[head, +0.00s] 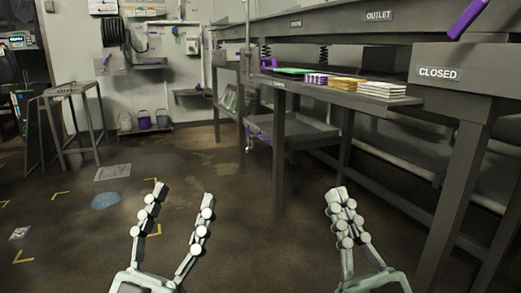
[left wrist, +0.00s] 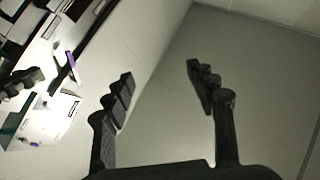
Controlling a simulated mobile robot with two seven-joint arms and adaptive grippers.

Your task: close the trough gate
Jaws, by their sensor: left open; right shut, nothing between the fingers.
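A long grey trough (head: 330,29) runs across the upper right of the head view, with an OUTLET label (head: 378,15) on its side. A purple handle (head: 467,18) slants at the top right edge, above a CLOSED label (head: 438,72). The gate plate itself cannot be made out. My left gripper (head: 184,196) is open and empty in front of the floor, well left of and below the handle; its fingers also show in the left wrist view (left wrist: 160,75). My right gripper (head: 340,194) is shut and empty, below the trough and apart from it.
A side shelf (head: 390,101) under the trough holds a green item, purple-and-white pieces and stacked packs. Grey legs (head: 455,190) stand at right. A small stand (head: 75,90) and buckets (head: 144,121) are at the back left. The floor at left is mostly clear.

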